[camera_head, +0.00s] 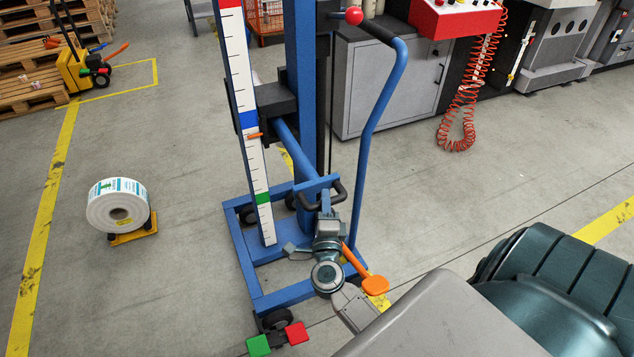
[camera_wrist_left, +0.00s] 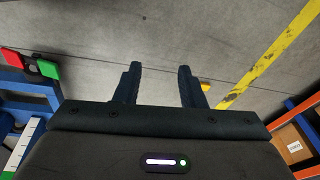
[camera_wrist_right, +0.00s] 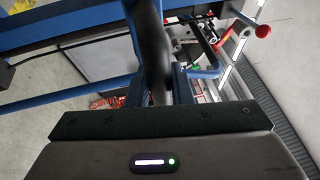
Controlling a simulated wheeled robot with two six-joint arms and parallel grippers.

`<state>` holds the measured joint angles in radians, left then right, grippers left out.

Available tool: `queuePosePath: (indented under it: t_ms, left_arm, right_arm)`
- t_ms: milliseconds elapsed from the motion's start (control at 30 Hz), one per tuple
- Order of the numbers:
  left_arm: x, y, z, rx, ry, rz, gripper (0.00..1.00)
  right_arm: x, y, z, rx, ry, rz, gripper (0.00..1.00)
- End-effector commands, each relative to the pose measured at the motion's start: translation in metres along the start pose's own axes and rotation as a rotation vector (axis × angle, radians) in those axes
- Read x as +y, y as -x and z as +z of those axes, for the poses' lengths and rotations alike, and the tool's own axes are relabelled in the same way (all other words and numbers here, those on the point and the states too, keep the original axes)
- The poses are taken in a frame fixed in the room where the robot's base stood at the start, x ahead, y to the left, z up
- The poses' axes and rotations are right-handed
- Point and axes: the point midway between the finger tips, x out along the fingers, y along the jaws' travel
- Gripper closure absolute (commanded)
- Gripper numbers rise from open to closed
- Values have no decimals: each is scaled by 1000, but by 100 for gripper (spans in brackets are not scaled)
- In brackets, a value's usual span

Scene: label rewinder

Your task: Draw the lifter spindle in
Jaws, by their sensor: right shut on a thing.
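The blue lifter has a mast (camera_head: 300,80) with a white scale (camera_head: 250,155) and a dark carriage (camera_head: 268,106). A blue spindle (camera_head: 291,148) sticks out of the carriage toward me. A black curved handle (camera_head: 336,193) sits on a blue bracket near the spindle's close end. My right gripper (camera_head: 327,206) is shut on the black handle, which also shows in the right wrist view (camera_wrist_right: 153,55). My left gripper (camera_wrist_left: 159,88) is open and empty over bare floor in the left wrist view. It is outside the head view.
A label roll (camera_head: 118,205) stands on a small yellow stand at the left. A blue push bar (camera_head: 375,110) rises right of the mast. Green (camera_head: 258,345) and red (camera_head: 296,333) pedals are at the front. Grey cabinets (camera_head: 385,85) stand behind. The left floor is largely free.

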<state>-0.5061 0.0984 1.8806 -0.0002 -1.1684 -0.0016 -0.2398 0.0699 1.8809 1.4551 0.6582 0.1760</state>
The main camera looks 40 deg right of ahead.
Motion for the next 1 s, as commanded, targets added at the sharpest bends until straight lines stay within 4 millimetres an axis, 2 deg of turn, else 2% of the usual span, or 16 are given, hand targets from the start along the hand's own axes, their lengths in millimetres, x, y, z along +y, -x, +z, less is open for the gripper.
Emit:
queuePosePath:
  t_ms: [200,600,633,733,1000]
  left_arm:
    - [0,-10,5,-8,1,1,64]
    - [0,-12,6,-10,1,1,64]
    - [0,-12,6,-10,1,1,64]
    - [0,-12,6,-9,1,1,64]
    - [0,-12,6,-10,1,0,64]
  right_arm:
    - [-3,18,-8,0,1,2,100]
    - [-1,22,-9,1,1,6,100]
    - [-1,22,-10,1,2,6,78]
    - [-1,22,-9,1,1,5,59]
    - [-3,21,-9,0,0,2,59]
